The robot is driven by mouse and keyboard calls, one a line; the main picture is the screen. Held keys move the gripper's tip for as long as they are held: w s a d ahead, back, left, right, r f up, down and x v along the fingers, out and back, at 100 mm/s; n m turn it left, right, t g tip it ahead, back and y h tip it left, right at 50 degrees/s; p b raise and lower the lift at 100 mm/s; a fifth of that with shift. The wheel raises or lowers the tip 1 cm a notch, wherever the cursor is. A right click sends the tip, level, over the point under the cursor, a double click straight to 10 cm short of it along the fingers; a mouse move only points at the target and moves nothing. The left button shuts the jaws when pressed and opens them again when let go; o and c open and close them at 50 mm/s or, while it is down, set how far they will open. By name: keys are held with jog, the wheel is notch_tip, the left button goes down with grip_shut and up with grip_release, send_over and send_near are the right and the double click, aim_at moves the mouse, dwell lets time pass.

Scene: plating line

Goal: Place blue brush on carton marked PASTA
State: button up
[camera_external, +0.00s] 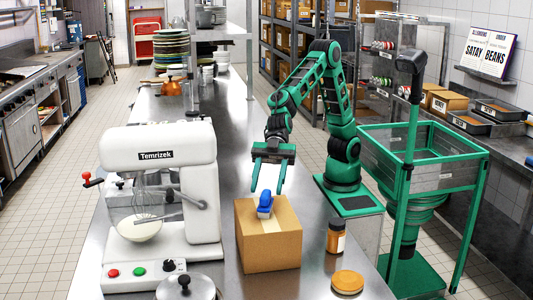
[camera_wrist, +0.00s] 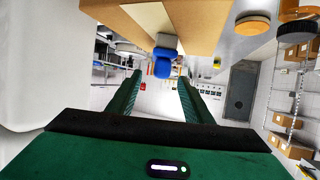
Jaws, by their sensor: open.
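The blue brush (camera_external: 265,204) rests on top of a brown cardboard carton (camera_external: 268,248) on the steel counter. No PASTA marking is readable on the faces of the carton that I see. My gripper (camera_external: 267,187) is open and empty, just above and behind the brush, fingers pointing down. In the wrist view the blue brush (camera_wrist: 164,62) shows between and beyond the fingertips, against the carton (camera_wrist: 205,22). I see clear gaps between the brush and both fingers there.
A white stand mixer (camera_external: 165,185) with a bowl stands left of the carton. A brown-orange jar (camera_external: 336,236) and a round orange-brown lid (camera_external: 347,282) are to its right. A metal pot lid (camera_external: 186,287) is in front. Stacked plates (camera_external: 172,48) stand far back on the counter.

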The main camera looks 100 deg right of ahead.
jog(key=shift+v, duration=2.25)
